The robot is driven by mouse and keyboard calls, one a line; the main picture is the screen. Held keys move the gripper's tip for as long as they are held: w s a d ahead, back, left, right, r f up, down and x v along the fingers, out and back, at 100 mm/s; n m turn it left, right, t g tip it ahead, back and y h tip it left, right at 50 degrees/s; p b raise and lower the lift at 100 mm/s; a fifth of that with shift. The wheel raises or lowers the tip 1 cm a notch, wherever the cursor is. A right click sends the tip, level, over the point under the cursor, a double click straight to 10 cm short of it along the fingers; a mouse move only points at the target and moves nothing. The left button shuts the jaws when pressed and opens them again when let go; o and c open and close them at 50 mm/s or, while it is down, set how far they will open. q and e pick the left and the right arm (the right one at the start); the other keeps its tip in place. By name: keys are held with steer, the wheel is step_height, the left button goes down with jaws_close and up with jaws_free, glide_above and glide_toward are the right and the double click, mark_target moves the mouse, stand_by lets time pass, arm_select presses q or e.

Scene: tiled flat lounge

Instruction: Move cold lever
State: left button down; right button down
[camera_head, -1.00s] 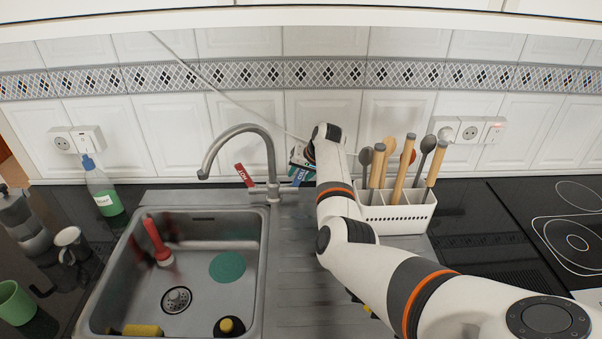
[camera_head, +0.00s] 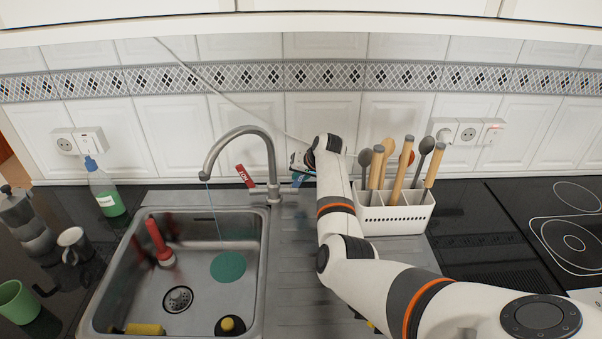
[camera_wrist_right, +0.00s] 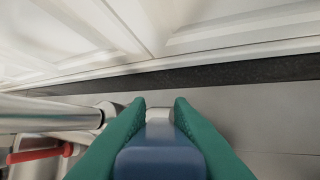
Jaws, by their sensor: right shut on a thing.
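The blue cold lever (camera_head: 299,178) sticks out on the right of the tap base. In the wrist view the blue lever (camera_wrist_right: 160,150) lies between the two green fingers of my right gripper (camera_wrist_right: 159,108), which is shut on it. In the head view my right gripper (camera_head: 305,168) is at the lever, mostly hidden by its own wrist. The red hot lever (camera_head: 245,176) is on the left of the tap, tilted up. The curved metal tap (camera_head: 240,130) hangs over the sink, and a thin stream of water falls from its spout. My left gripper is out of view.
The sink (camera_head: 150,300) holds a red plunger-like tool (camera_head: 158,243), a green disc (camera_head: 228,267) and a yellow sponge (camera_head: 144,329). A white utensil holder (camera_head: 395,218) stands close right of my right arm. The tiled wall (camera_head: 320,115) is just behind the tap.

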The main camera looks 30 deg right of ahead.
mark_target(298, 182)
steer(key=shift+s+a+f+t+h+p, duration=0.1)
steer(key=shift+s+a+t+h+p, duration=0.15)
steer(key=shift+s+t+h+p, duration=0.25)
steer(key=shift+s+a+f+n+t, duration=0.2)
steer(key=shift+s+n+t, duration=0.1)
steer(key=shift+t, duration=0.5)
steer(key=shift+s+a+f+n+t+h+b, duration=0.3)
steer(key=shift+t+h+b, duration=0.3)
steer(key=shift+t+b, duration=0.35)
steer(key=shift+s+a+t+b, duration=0.1)
steer(key=shift+s+t+b, duration=0.25)
steer(key=shift+t+b, duration=0.45)
steer(key=shift+h, duration=0.4)
steer(key=c, duration=1.3)
jaws_free()
